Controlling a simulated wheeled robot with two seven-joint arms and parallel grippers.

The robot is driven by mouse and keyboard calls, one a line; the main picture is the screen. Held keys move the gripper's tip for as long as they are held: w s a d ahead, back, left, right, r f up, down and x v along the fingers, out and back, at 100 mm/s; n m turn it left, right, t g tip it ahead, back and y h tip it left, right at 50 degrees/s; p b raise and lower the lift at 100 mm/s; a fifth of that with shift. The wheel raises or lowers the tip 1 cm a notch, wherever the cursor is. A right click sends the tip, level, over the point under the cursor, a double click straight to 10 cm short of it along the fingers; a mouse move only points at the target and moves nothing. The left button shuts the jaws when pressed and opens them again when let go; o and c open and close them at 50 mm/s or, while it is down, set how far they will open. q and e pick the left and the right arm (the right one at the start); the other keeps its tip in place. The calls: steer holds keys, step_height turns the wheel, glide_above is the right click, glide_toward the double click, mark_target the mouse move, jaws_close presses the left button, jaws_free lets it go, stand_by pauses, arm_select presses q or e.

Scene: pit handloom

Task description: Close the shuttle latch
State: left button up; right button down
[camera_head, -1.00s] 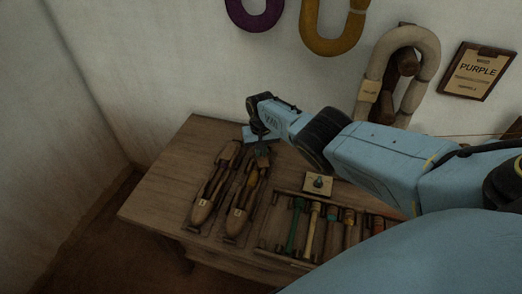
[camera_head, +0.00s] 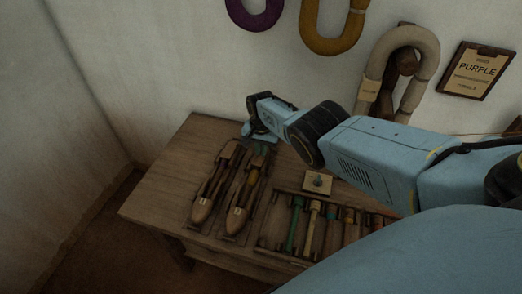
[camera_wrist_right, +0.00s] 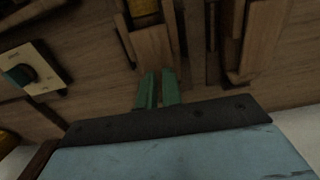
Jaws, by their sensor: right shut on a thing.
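Two wooden shuttles lie side by side on the table. My right gripper (camera_head: 261,149) is low at the far end of the right shuttle. Its green fingers (camera_wrist_right: 158,88) are close together, shut on a small part there, seemingly the latch, which is mostly hidden between them. My left gripper is out of view.
A rack (camera_head: 264,226) of several coloured bobbins is on the table to the right of the shuttles. A small plate with a knob (camera_head: 317,182) sits behind it. Yarn hanks and a "PURPLE" sign (camera_head: 477,70) hang on the wall. The table's left part is clear.

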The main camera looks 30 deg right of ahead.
steer(key=c, duration=1.8)
jaws_free()
